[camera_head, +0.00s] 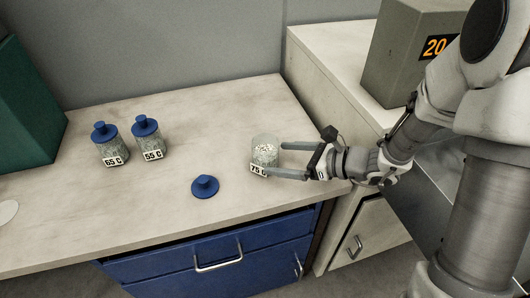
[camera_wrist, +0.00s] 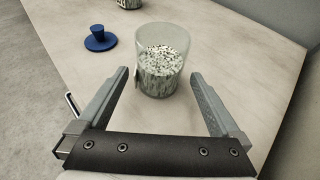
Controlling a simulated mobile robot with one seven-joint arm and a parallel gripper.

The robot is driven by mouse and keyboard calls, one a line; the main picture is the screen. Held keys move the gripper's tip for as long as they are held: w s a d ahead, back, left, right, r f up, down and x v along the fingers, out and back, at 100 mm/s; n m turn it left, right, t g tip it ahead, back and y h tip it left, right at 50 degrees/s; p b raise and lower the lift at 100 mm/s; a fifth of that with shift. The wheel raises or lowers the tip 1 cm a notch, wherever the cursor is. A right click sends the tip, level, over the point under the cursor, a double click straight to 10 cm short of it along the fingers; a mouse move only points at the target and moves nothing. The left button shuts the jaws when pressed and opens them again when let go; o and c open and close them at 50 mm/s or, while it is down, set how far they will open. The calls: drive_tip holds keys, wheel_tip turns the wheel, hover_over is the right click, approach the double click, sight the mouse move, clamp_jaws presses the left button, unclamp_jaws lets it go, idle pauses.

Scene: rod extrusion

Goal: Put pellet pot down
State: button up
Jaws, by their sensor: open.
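The pellet pot (camera_head: 265,152) is a clear, lidless pot of pale pellets with a "75 C" label, standing upright on the bench top. In the wrist view the pot (camera_wrist: 161,62) stands just beyond and between my fingertips, with bare bench visible around it. My gripper (camera_head: 277,160) is open, with one finger on each side of the pot in the head view. In the wrist view my gripper (camera_wrist: 158,78) shows a clear gap between each finger and the pot. A blue lid (camera_head: 205,186) lies on the bench left of the pot; it also shows in the wrist view (camera_wrist: 99,40).
Two blue-lidded pots, labelled 65 C (camera_head: 111,146) and 55 C (camera_head: 149,139), stand further left. A green box (camera_head: 28,105) is at the far left. A grey unit with a "20" display (camera_head: 405,55) stands on the higher counter at right.

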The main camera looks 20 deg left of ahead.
sight(276, 158)
drive_tip(key=shift+v, duration=1.9)
drive_tip(key=shift+s+r+n, duration=0.25)
drive_tip(key=shift+n, duration=0.05)
drive_tip(key=s+d+r+n+g+h, duration=0.3)
drive_tip(key=s+d+r+n+h, duration=0.2)
drive_tip(key=s+r+n, duration=0.5)
drive_tip(key=s+d+r+n+t+h, duration=0.2)
drive_tip(key=d+n+h, duration=0.2)
drive_tip(key=d, duration=0.3)
drive_tip(key=s+d+r+n+t+h, duration=0.2)
drive_tip(key=s+d+n+t+h, duration=0.1)
drive_tip(key=d+n, duration=0.3)
drive_tip(key=shift+d+r+h, duration=0.35)
drive_tip(key=shift+r+h, duration=0.05)
drive_tip(key=shift+h, duration=0.1)
drive_tip(key=shift+p, duration=0.35)
wheel_tip(276, 158, up, 14)
drive_tip(key=p, duration=1.3)
drive_tip(key=shift+p, duration=0.4)
